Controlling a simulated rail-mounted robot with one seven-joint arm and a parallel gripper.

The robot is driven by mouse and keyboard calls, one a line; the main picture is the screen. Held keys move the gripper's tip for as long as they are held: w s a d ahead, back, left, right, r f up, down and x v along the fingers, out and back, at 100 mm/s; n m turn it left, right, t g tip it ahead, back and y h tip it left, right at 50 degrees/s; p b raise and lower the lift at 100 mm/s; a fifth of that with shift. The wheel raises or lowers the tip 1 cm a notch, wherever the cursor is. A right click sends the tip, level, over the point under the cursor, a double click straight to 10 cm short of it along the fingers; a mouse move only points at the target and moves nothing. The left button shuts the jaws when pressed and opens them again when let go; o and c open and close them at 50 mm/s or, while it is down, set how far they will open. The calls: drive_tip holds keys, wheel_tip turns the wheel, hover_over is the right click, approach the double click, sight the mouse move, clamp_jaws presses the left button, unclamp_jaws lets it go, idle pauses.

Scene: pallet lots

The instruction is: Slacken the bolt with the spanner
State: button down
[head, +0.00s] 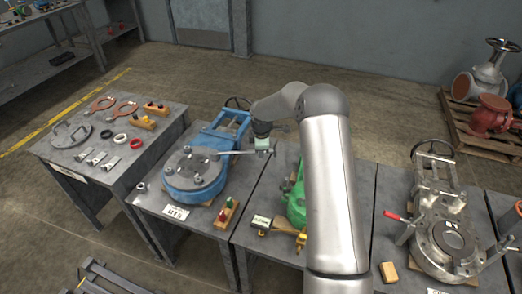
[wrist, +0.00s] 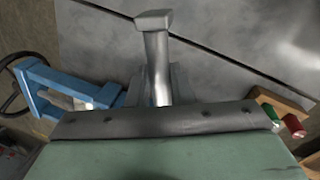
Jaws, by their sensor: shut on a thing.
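A blue valve body (head: 190,186) stands on the second table from the left. Its round grey cover (head: 193,170) carries several bolts (head: 187,149) around its rim. My gripper (head: 263,147) is to the right of the cover, shut on the spanner (head: 232,153). The spanner points left, with its far end over or near the cover's back right edge. I cannot tell whether that end is seated on a bolt. In the wrist view the spanner (wrist: 156,65) runs up from my gripper (wrist: 160,105) to a broad blunt end. No bolt shows there.
A blue frame (wrist: 60,92) and a handwheel are close by. A wooden block (head: 226,213) with red and green pieces stands at the table's front right. A green valve (head: 297,200) is partly hidden behind my arm. The left table (head: 70,160) holds tools and rings.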

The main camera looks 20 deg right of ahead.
drive_tip(key=shift+w, duration=0.1)
drive_tip(key=shift+w+d+n+p, duration=0.1)
drive_tip(key=shift+w+n+p, duration=0.2)
drive_tip(key=shift+w+n, duration=0.35)
drive_tip(key=shift+w, duration=0.3)
idle(0.4)
drive_tip(key=shift+w+d+n, duration=0.1)
drive_tip(key=shift+w+n, duration=0.35)
drive_tip(key=shift+w, duration=0.3)
drive_tip(key=shift+w, duration=0.15)
drive_tip(key=shift+s, duration=0.25)
drive_tip(key=shift+s, duration=0.35)
drive_tip(key=shift+r, duration=0.65)
idle(2.6)
drive_tip(key=shift+r, duration=0.15)
